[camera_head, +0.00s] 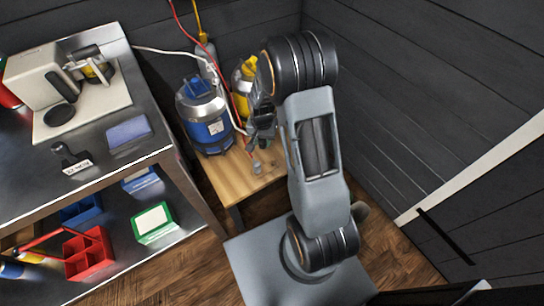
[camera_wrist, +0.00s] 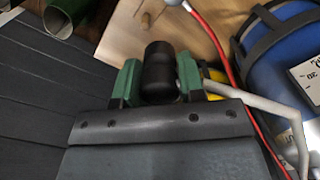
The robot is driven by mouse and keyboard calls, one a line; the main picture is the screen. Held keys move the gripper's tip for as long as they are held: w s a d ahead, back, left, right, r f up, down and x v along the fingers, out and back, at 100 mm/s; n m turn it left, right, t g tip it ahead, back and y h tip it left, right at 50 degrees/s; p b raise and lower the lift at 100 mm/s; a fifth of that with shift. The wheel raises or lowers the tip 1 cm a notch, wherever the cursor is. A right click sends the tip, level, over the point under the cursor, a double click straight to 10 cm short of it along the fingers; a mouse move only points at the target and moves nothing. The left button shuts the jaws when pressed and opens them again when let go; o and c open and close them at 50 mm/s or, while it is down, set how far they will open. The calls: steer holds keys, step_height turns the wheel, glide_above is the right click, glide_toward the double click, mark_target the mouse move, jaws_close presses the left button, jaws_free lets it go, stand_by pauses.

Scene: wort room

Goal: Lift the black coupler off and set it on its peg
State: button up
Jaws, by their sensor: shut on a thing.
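My gripper (camera_wrist: 158,85) has green-padded fingers shut on the black coupler (camera_wrist: 158,70), a short dark cylinder. A pale grey hose (camera_wrist: 250,100) runs from beside the coupler to the right. In the head view my gripper (camera_head: 262,135) is just right of the blue keg (camera_head: 210,130), over the wooden stand (camera_head: 232,172); the coupler is hard to make out there. The keg also shows at the right of the wrist view (camera_wrist: 290,60), apart from the coupler. Small grey fittings (camera_head: 257,167) stand on the wood below; I cannot tell which is the peg.
Dark plank walls close the right.

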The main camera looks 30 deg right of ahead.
steer(key=shift+w+d+f+m+b, duration=0.1)
steer(key=shift+d+f+m+b, duration=0.65)
steer(key=shift+f+m+b, duration=0.55)
steer(key=shift+w+d+f+m+b, duration=0.1)
steer(key=shift+d+f+m+b, duration=0.8)
steer(key=shift+b, duration=0.75)
steer(key=shift+d+f+m+b, duration=0.65)
steer(key=shift+f+m+b, duration=0.6)
steer(key=shift+b, duration=0.2)
steer(key=b, duration=0.4)
glide_above(273, 159)
steer(key=shift+d+f, duration=0.1)
steer(key=shift+f, duration=2.15)
steer(key=shift+f+b, duration=0.5)
steer(key=shift+f, duration=1.15)
steer(key=o, duration=1)
steer(key=shift+o, duration=0.5)
